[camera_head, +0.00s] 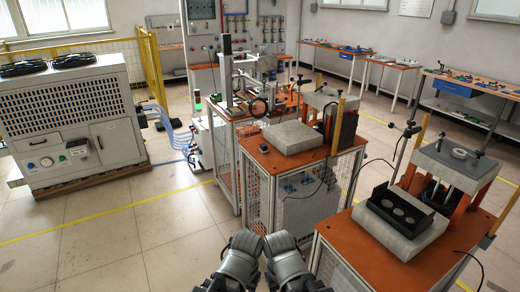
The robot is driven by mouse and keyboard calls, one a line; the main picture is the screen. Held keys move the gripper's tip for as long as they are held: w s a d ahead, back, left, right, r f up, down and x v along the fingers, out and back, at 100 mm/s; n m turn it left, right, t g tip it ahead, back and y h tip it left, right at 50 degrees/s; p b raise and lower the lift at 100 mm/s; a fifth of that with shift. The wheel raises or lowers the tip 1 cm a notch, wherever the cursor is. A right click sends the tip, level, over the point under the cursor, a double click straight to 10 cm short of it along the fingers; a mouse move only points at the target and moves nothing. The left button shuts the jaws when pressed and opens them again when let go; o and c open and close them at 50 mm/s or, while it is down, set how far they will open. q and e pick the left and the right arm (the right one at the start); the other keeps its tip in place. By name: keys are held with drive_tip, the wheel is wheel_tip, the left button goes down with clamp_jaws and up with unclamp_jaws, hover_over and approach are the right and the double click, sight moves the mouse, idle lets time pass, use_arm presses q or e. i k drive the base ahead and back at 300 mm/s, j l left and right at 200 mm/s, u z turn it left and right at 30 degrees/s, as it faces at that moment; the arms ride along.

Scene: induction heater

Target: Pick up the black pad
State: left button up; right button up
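A black piece with raised edges and several round marks on its face (400,210) lies on a pale grey slab (424,243) on the right orange-topped bench. It is the most pad-like black thing I see, but I cannot tell for certain that it is the black pad. Two dark grey rounded parts of my arms show at the bottom middle, close together and well to the left of this piece.
The right orange bench (358,250) also carries a press (455,160) with orange posts. A second bench (257,156) behind it holds a pale slab (293,137). A large grey machine (75,120) stands at left. Tiled floor (120,245) is clear at lower left.

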sight(263, 148)
drive_tip(key=i+z, duration=0.1)
drive_tip(key=z, duration=0.25)
drive_tip(key=j+z, duration=0.15)
drive_tip(key=z, duration=0.2)
drive_tip(key=i+j+z, duration=0.15)
drive_tip(key=z, duration=0.25)
drive_tip(key=i+j+z, duration=0.25)
drive_tip(key=j, duration=0.3)
drive_tip(key=j+z, duration=0.25)
drive_tip(key=j, duration=0.35)
drive_tip(key=i+j+z, duration=0.25)
drive_tip(key=j, duration=1.5)
drive_tip(key=i+j+z, duration=0.1)
drive_tip(key=j, duration=1.1)
